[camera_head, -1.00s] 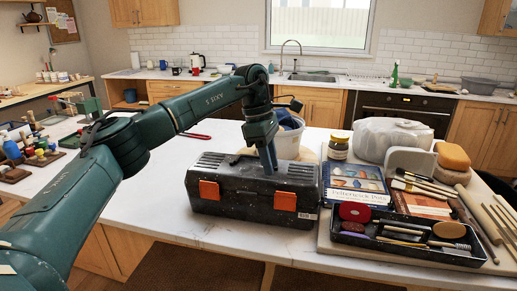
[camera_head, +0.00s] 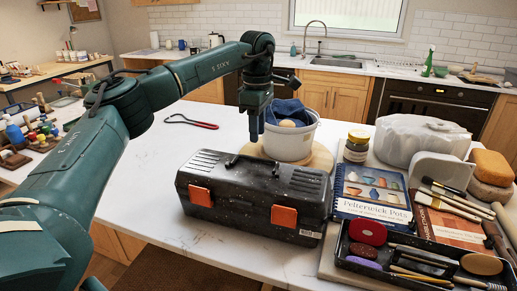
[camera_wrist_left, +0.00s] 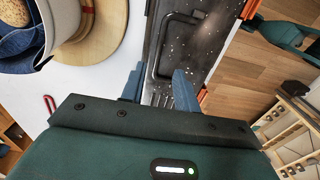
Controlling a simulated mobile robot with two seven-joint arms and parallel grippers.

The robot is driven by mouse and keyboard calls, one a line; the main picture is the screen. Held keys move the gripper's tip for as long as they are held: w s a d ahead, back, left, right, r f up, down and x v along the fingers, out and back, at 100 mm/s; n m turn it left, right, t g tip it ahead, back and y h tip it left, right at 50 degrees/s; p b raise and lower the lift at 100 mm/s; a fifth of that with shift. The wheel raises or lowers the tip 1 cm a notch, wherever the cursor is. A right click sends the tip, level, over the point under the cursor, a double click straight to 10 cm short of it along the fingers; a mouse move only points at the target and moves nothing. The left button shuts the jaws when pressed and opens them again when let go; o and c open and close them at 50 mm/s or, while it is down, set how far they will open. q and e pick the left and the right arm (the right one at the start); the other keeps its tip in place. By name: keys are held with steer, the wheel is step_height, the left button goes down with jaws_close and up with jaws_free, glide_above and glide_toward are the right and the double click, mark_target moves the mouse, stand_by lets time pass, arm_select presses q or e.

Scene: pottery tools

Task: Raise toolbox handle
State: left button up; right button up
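The black speckled toolbox (camera_head: 240,203) with two orange latches stands closed on the white counter. Its dark handle (camera_head: 252,163) appears to lie down on the lid; it also shows as a bent bar in the wrist view (camera_wrist_left: 152,70). My left gripper (camera_head: 254,138) points down above the toolbox's back edge, in front of the white bucket. In the wrist view its two blue fingers (camera_wrist_left: 158,88) are apart, with part of the toolbox lid and handle seen between and beyond them. Nothing is held. My right gripper is not in view.
A white bucket (camera_head: 290,140) with a blue cloth stands on a round wooden board behind the toolbox. A blue book (camera_head: 372,190), a jar (camera_head: 357,147) and a black tool tray (camera_head: 352,247) crowd the right. The counter left of the toolbox is mostly clear.

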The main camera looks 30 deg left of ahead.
mark_target(256, 164)
arm_select(q)
step_height(256, 164, down, 7)
steer(key=shift+w+r+p, duration=0.1)
steer(key=shift+p, duration=0.35)
jaws_close()
